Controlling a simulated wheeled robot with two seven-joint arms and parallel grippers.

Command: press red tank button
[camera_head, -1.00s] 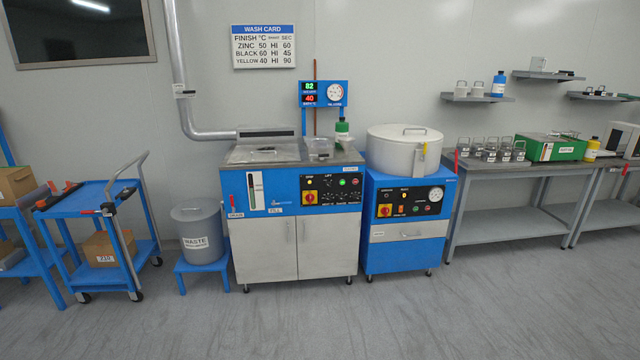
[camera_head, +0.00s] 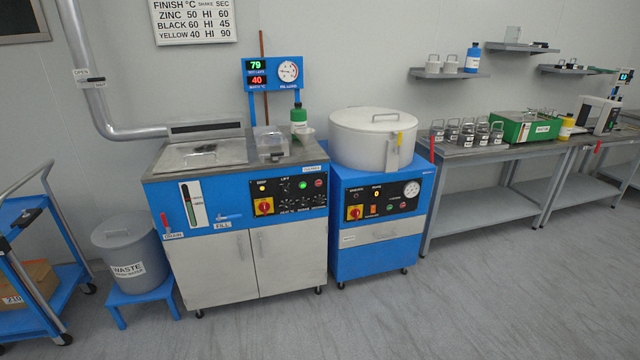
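The wash tank (camera_head: 205,219) is a blue cabinet with pale doors and a metal top, left of centre. Several small knobs sit along the panel's lower edge. The panel labels are too small to read surely. Neither of my grippers shows in the view.
A blue spinner cabinet (camera_head: 346,259) with a round lidded drum (camera_head: 356,143) stands right of the tank. A waste bin (camera_head: 128,255) on a blue stool and a blue trolley (camera_head: 70,236) stand at left. The floor in front (camera_head: 420,320) is clear.

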